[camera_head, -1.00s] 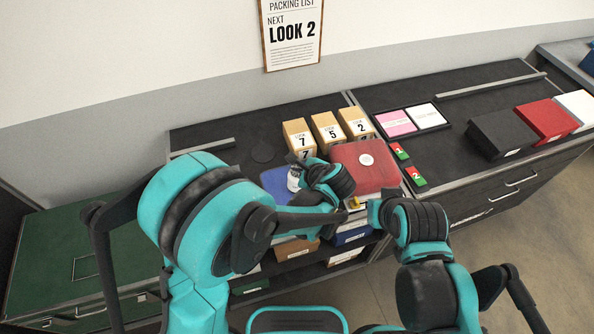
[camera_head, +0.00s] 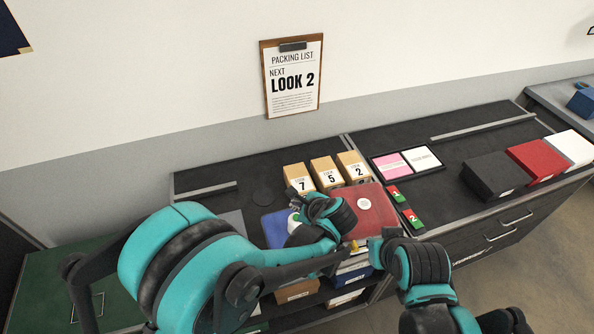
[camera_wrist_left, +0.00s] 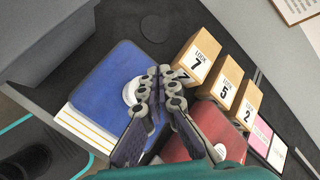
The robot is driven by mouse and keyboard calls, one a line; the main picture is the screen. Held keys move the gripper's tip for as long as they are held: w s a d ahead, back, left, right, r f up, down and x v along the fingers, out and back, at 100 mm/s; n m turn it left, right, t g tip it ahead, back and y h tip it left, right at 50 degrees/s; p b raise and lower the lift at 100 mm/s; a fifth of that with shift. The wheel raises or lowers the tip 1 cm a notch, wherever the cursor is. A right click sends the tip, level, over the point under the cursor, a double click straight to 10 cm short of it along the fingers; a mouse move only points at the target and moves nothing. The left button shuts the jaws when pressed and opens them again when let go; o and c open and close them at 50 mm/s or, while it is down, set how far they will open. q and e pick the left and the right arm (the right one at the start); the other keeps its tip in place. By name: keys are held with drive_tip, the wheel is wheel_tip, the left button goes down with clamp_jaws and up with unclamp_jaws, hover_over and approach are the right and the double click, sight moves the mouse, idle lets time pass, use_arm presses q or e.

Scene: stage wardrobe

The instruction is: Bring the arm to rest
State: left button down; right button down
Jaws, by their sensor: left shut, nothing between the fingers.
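My left gripper (camera_wrist_left: 159,84) is shut and empty in the left wrist view. Its fingertips meet in front of the blue box (camera_wrist_left: 112,78), which has a white disc on top, and close to the red box (camera_wrist_left: 208,128). Whether they touch anything I cannot tell. In the head view my left arm comes in from the left and its wrist covers part of the blue box (camera_head: 275,229) and the red box (camera_head: 375,212); its fingertips are hard to make out there.
Tan boxes (camera_head: 326,172) marked 7, 5 and 2 stand behind the red box. Green-and-red number tags (camera_head: 412,217), a card tray (camera_head: 412,179) and black, red and white boxes (camera_head: 535,160) are to the right. A packing list (camera_head: 294,97) reads LOOK 2. Bare dark counter (camera_head: 225,204) shows left.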

use_arm(q)
drive_tip(key=shift+a, duration=0.1)
drive_tip(key=s+a+n+h+b, duration=0.1)
drive_tip(key=s+a+n+b, duration=0.2)
drive_tip(key=s+a+n, duration=0.2)
drive_tip(key=s+a+n+h+b, duration=0.2)
drive_tip(key=s+a+n+b, duration=0.1)
drive_tip(key=s+a+n, duration=0.3)
drive_tip(key=s+a+n+g+h+b, duration=0.1)
drive_tip(key=s+a+n+b, duration=0.2)
drive_tip(key=s+a+n, duration=0.2)
drive_tip(key=shift+s+a+n, duration=0.15)
drive_tip(key=shift+a+n, duration=0.2)
drive_tip(key=shift+n, duration=0.55)
drive_tip(key=shift+s+a+n, duration=0.15)
drive_tip(key=shift+a+n, duration=0.2)
drive_tip(key=shift+n, duration=0.55)
drive_tip(key=shift+s+a+f+n+h, duration=0.15)
drive_tip(key=shift+s+n+h, duration=0.25)
drive_tip(key=shift+n, duration=0.3)
